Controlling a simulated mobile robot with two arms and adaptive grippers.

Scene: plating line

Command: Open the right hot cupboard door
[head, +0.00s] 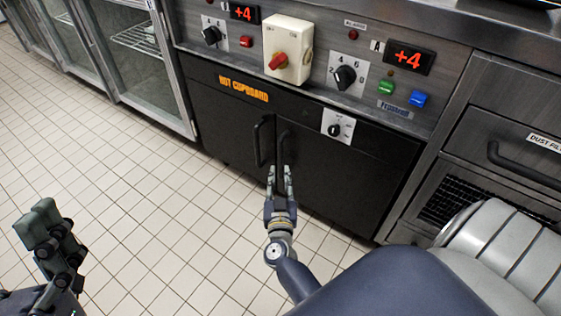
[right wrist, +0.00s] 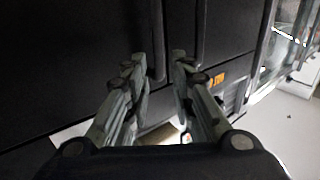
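The black hot cupboard (head: 225,125) has two doors under an orange "HOT CUPBOARD" label. Both doors look shut. The right door (head: 335,175) has a dark upright bar handle (head: 282,148) near the middle seam, beside the left door's handle (head: 259,143). My right gripper (head: 280,178) is at the lower part of the right handle. In the right wrist view its fingers (right wrist: 158,62) are apart, with a handle bar (right wrist: 157,35) between them and no clear grip on it. My left gripper (head: 42,225) is low at the left, away from the cupboard; its finger gap is unclear.
Above the doors is a control panel with knobs, buttons and a white switch box (head: 288,48). Glass-fronted cabinets (head: 140,60) stand at the left. A drawer with a handle (head: 520,165) is at the right. The tiled floor (head: 130,190) in front is clear.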

